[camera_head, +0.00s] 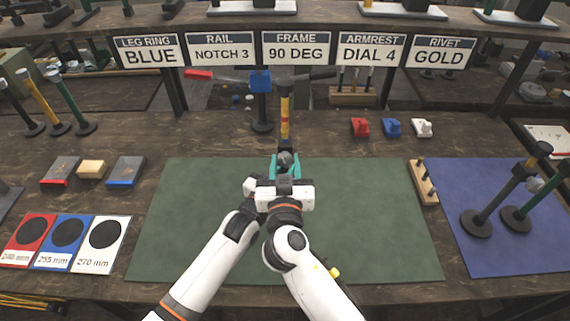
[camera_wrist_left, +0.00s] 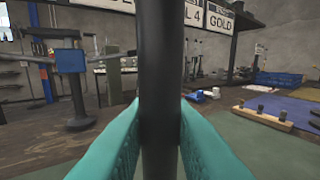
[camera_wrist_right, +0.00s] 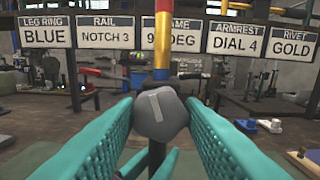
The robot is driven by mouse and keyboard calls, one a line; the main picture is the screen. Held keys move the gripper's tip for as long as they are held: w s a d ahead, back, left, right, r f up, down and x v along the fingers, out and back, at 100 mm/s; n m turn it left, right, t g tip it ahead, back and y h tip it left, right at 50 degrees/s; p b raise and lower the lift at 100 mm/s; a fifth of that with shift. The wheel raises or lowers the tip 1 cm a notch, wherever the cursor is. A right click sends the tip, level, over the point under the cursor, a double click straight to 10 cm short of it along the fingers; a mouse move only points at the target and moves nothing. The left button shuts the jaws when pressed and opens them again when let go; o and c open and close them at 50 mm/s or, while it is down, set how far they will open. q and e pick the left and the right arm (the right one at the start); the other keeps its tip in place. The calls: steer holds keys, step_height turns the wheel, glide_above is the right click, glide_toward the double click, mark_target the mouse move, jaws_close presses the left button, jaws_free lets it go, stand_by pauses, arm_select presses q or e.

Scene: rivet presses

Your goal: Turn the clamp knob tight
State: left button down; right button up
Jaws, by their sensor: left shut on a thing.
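The clamp knob (camera_wrist_right: 162,115) is a dark grey, rounded knob with a light bar mark on its face, on an upright post. The post's yellow part with a red band (camera_head: 285,115) rises above the knob; its dark lower tube (camera_wrist_left: 158,75) fills the middle of the left wrist view. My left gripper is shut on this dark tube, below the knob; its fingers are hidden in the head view. My right gripper (camera_head: 285,166) has its teal fingers on both sides of the knob, spread and close to its edges. Contact there is unclear.
A stand with a blue block (camera_head: 260,82) is behind the post. The green mat (camera_head: 385,240) is mostly clear around my arms. A wooden peg block (camera_head: 424,183) lies at its right edge. Red, blue and white small parts (camera_head: 391,128) sit behind. Labelled signs (camera_head: 296,49) hang above.

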steer(key=c, duration=0.5)
steer(key=shift+m, duration=0.8)
steer(key=o, duration=1)
steer(key=s, duration=1.2)
